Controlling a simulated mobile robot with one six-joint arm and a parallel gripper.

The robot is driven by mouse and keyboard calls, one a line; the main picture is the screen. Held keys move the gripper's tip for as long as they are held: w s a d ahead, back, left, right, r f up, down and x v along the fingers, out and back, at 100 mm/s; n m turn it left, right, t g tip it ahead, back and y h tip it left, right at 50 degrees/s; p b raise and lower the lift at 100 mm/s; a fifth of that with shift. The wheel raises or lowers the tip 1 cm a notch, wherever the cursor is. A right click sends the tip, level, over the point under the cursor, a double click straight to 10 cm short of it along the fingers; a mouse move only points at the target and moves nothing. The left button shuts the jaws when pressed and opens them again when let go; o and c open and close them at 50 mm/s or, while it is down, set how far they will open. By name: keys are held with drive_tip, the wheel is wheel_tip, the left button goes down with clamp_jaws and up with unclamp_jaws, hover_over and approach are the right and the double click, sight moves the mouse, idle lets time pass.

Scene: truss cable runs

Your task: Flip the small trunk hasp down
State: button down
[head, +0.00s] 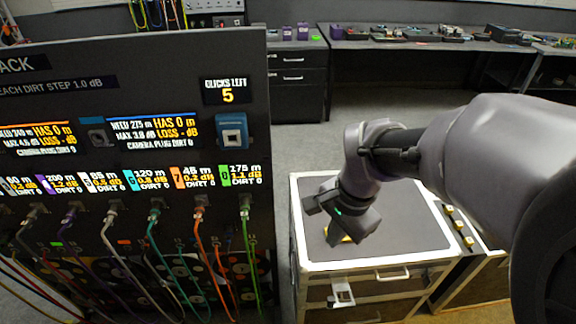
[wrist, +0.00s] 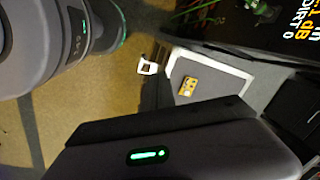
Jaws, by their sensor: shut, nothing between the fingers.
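The small trunk (head: 420,232) has a grey top with white edging and stands right of the dark rack. A pale metal hasp (head: 341,292) shows at its front, below the lid edge. In the wrist view the hasp (wrist: 147,67) juts out beside the trunk (wrist: 212,68), with a dark opening in it. I cannot tell its exact tilt. My gripper (head: 345,226) is shut and empty, over the left part of the trunk top, above and behind the hasp and apart from it. The fingertips are hard to make out.
A yellow piece (head: 337,238) lies on the trunk top, partly hidden by my gripper; it also shows in the wrist view (wrist: 188,87). The rack (head: 130,190) with several plugged cables stands close left. Another case with brass latches (head: 458,225) is at right.

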wheel_tip(320, 180, down, 4)
drive_tip(key=w+d+m+g+p, duration=0.1)
drive_tip(key=w+m+g, duration=0.1)
drive_tip(key=w, duration=0.1)
drive_tip(key=m+g+p, duration=0.2)
drive_tip(key=m, duration=0.2)
approach(330, 299)
drive_tip(key=shift+h, duration=0.4)
drive_tip(key=b+x, duration=0.1)
drive_tip(key=x, duration=0.1)
drive_tip(key=b+x, duration=0.3)
drive_tip(key=shift+a+f, duration=0.3)
drive_tip(key=shift+f, duration=0.1)
drive_tip(key=shift+s+f+b, duration=0.1)
drive_tip(key=shift+f+b, duration=0.2)
drive_tip(key=shift+f, duration=0.25)
drive_tip(key=shift+f, duration=0.1)
